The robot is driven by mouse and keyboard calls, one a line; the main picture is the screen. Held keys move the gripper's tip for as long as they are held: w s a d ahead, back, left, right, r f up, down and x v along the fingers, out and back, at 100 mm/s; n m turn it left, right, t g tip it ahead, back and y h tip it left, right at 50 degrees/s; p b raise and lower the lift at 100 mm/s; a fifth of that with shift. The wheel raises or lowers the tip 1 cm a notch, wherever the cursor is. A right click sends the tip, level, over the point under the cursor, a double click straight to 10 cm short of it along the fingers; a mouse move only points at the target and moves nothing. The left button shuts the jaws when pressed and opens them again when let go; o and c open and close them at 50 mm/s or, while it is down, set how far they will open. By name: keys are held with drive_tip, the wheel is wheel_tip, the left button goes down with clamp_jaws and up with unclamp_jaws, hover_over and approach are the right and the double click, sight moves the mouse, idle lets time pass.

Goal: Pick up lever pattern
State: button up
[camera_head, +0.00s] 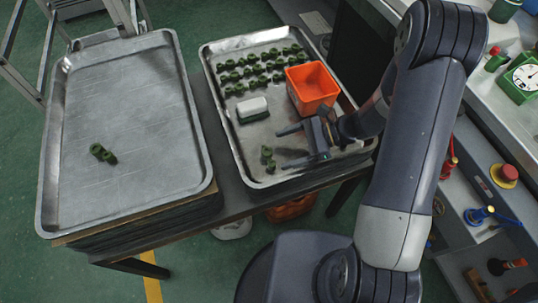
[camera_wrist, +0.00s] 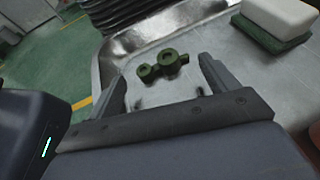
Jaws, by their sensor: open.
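A single dark green lever pattern (camera_head: 267,157) lies near the front left corner of the right tray. My gripper (camera_head: 284,148) is open and empty beside it, its fingers reaching toward it from the right. In the wrist view the same lever pattern (camera_wrist: 160,64) lies on the tray ahead of the gap between the two fingertips (camera_wrist: 160,75), apart from both. Several more lever patterns (camera_head: 250,67) stand in rows at the back of the right tray (camera_head: 222,124). Another green piece (camera_head: 103,153) lies on the left tray (camera_head: 130,95).
An orange bin (camera_head: 312,87) and a white block on a green pad (camera_head: 252,108) sit on the right tray behind my gripper. The tray's raised rim (camera_wrist: 112,50) is close to the lone pattern. The left tray is mostly bare.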

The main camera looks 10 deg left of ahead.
sight(271, 153)
drive_tip(key=x, duration=0.4)
drive_tip(key=shift+a+f, duration=0.3)
drive_tip(key=c, duration=0.7)
